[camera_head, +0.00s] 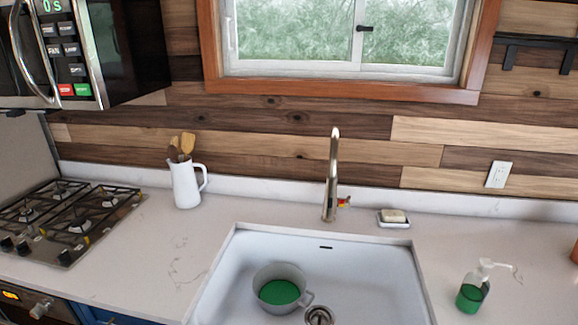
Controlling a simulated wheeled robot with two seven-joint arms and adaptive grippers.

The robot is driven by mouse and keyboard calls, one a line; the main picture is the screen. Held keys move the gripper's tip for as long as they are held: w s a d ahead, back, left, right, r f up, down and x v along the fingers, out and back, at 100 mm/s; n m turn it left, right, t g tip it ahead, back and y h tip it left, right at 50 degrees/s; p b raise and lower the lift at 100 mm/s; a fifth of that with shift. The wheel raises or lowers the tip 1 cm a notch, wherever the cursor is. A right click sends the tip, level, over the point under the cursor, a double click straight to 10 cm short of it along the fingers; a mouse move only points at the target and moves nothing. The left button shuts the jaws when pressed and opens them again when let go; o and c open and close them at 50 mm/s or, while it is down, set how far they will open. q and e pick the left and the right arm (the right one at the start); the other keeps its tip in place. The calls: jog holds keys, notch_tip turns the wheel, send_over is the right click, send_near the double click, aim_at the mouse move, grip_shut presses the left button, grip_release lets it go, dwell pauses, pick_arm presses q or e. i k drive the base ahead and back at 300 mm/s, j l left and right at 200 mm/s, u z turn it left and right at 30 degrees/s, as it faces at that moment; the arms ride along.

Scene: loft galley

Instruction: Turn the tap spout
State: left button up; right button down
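The tap (331,190) is a tall metallic spout standing on the counter behind the sink, below the window. Its spout (335,133) rises upright and its end points toward me, over the back middle of the sink (365,265). A small red and yellow part (344,202), perhaps the handle, shows at the right of its base. Neither of my grippers is in view.
A grey pot (262,292) with green contents sits in the sink, left of the drain (319,316). A soap dish (394,219), a green soap bottle (473,290), a white utensil jug (185,184) and a gas hob (66,215) are on the counter. A microwave (85,52) hangs upper left.

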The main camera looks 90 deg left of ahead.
aim_at(331, 179)
jog(key=k+u, duration=0.1)
jog(key=u, duration=2.7)
